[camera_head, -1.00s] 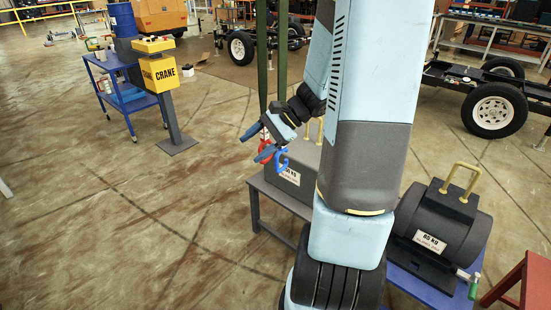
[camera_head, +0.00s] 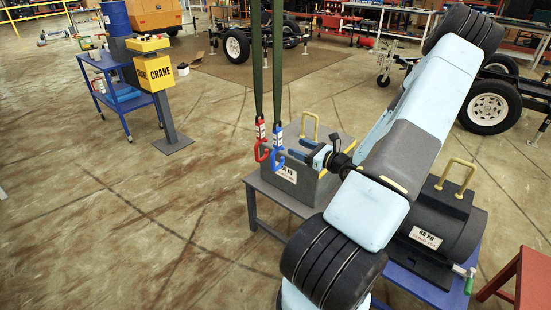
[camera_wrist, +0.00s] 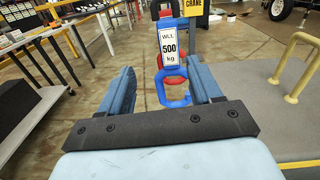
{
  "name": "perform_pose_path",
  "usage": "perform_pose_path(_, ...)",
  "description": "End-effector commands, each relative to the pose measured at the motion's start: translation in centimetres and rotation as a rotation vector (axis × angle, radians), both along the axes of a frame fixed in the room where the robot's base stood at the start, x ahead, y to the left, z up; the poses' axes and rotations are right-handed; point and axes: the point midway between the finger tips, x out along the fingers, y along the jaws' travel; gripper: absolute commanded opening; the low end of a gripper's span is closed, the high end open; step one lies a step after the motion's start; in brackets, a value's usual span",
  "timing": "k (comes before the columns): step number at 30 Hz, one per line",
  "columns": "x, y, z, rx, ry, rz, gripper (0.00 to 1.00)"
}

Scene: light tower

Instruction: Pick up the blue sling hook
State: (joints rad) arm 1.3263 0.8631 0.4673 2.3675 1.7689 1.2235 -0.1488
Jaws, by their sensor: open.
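The blue sling hook (camera_head: 278,148) hangs from a green strap in the head view, to the right of a red hook (camera_head: 261,148) on a second strap. In the wrist view the blue hook (camera_wrist: 172,82) bears a "WLL 500 kg" label and hangs ahead of my gripper, between the lines of its two fingers. The red hook (camera_wrist: 160,61) is partly hidden behind it. My gripper (camera_head: 289,146) is open, with its blue fingers pointing left at the blue hook. In the wrist view my gripper (camera_wrist: 160,95) holds nothing; I cannot tell whether either finger touches the hook.
A grey weight block (camera_head: 307,180) with a yellow handle sits on a grey table (camera_head: 270,197) just below and behind the hooks. A dark 85 kg drum (camera_head: 449,228) stands at right. The yellow crane control post (camera_head: 157,72) is at left. Open floor lies left of the hooks.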

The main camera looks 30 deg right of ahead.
Motion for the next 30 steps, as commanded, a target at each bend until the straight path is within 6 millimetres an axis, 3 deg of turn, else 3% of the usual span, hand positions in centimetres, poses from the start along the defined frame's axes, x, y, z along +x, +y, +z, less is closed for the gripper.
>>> perform_pose_path(5, 0.4, -0.7, -0.6, 0.029, 0.000, -0.041, 0.64)
perform_pose_path(18, 6.8, 1.6, -0.6, 0.029, 0.000, -0.039, 0.64)
perform_pose_path(30, 9.2, 2.5, -0.5, 0.028, -0.001, -0.038, 0.64)
